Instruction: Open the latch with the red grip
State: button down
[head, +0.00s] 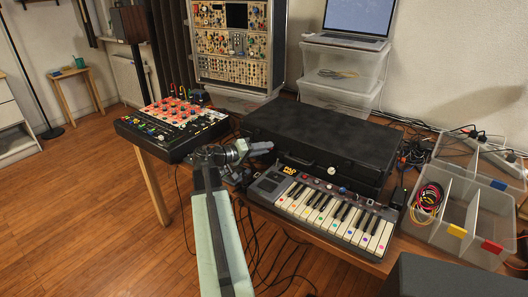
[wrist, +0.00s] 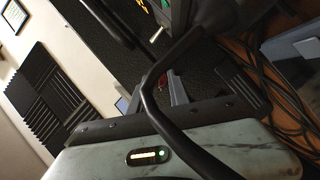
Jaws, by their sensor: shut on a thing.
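The black case (head: 325,130) lies flat and closed on the table behind the keyboard. My gripper (head: 262,149) is at the left part of the case's front side in the head view. In the wrist view my gripper (wrist: 168,88) has its fingers close together against the dark case surface. A small red bit, the red grip of the latch (wrist: 163,80), shows between the fingertips. The rest of this latch is hidden by the fingers, and in the head view my gripper covers it. A pale round piece (head: 332,170) shows on the case's front, right of my gripper.
A keyboard (head: 325,208) with coloured dots stands close in front of the case. A mixer (head: 172,125) with red panels is at left. A clear divided bin (head: 465,205) with cables is at right. Cables hang below the table's front edge.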

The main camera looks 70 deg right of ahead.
jog(key=c, duration=1.2)
grip_release()
jog(key=shift+c, duration=0.2)
jog(key=p+v, duration=0.1)
jog(key=v, duration=0.7)
